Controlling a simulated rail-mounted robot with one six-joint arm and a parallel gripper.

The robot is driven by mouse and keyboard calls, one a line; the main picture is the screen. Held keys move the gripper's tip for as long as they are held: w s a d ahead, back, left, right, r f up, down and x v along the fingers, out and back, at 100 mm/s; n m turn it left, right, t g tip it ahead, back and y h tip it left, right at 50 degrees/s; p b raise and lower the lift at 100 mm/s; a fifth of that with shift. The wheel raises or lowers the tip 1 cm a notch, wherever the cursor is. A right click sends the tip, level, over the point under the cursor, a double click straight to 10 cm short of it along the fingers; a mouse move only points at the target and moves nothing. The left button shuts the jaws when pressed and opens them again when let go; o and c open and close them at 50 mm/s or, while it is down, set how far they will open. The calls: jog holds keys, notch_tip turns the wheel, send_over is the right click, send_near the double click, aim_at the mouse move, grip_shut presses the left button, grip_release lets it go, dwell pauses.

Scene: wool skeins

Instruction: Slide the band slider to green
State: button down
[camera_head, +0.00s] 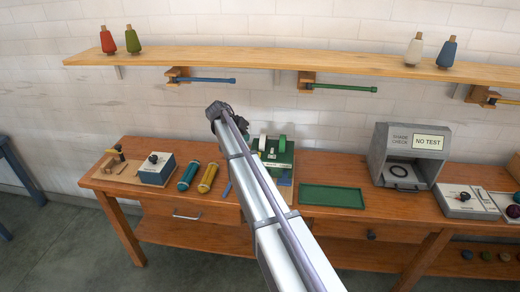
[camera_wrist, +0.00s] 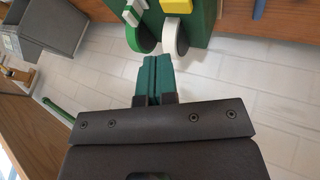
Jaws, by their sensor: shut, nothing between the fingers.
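A green machine (camera_head: 285,158) with a white wheel and a green wheel stands at the back middle of the bench, partly hidden behind my arm. In the wrist view the green machine (camera_wrist: 201,30) is at the top, with the green wheel (camera_wrist: 139,36), the white wheel (camera_wrist: 176,38) and a yellow block (camera_wrist: 177,6). I cannot tell which part is the band slider. My gripper (camera_wrist: 153,62) has two teal fingers pressed together, empty, just apart from the wheels in the picture. In the head view its fingers are not clearly seen.
A green tray (camera_head: 332,207) lies right of the machine, and a grey shade-check booth (camera_head: 384,150) stands beyond it. A wall shelf (camera_head: 300,62) with rods below hangs over the bench.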

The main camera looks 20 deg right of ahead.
aim_at(279, 159)
jog(key=b+x, duration=0.2)
jog(key=x, duration=0.1)
jog(key=b+x, duration=0.3)
jog(key=a+b+x, duration=0.1)
jog(key=b+x, duration=0.2)
jog(key=shift+w+d+f, duration=0.15)
jog(key=shift+d+f, duration=0.15)
jog(key=shift+f, duration=0.35)
jog(key=s+d, duration=0.1)
jog(key=d, duration=0.2)
jog(key=shift+s+d+r, duration=0.1)
jog(key=shift+s+r, duration=0.1)
jog(key=shift+s, duration=0.2)
jog(key=shift+s+d, duration=0.15)
jog(key=shift+d, duration=0.15)
jog(key=s+d, duration=0.2)
jog(key=d, duration=0.1)
jog(key=s+d, duration=0.1)
jog(key=d, duration=0.1)
jog(key=shift+s+d, duration=0.1)
jog(key=shift+s, duration=0.05)
